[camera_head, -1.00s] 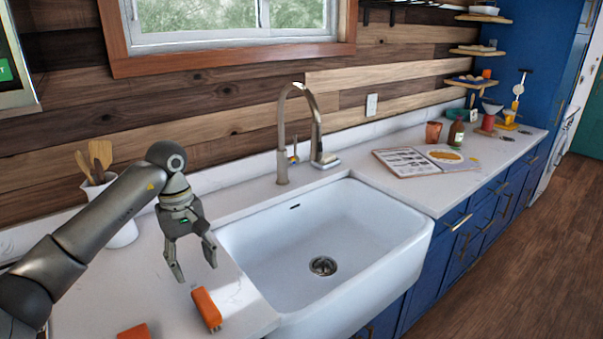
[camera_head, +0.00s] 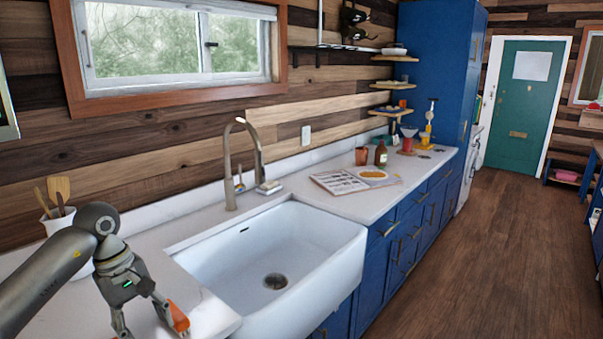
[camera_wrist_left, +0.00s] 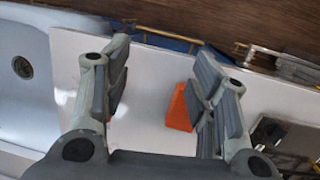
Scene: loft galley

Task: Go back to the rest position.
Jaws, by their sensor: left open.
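My left gripper (camera_head: 150,328) is at the lower left of the head view, above the white counter left of the sink. The block also shows in the left wrist view (camera_wrist_left: 179,108), beside the right-hand finger. I cannot tell whether the finger touches it. My right gripper is in neither view.
The white sink (camera_head: 320,262) with its tall faucet (camera_head: 230,165) lies right of the gripper. A white utensil crock (camera_head: 58,222) stands behind my left arm. An open book (camera_head: 340,182) and several small items lie further along the counter. Wood floor (camera_head: 450,260) is clear at right.

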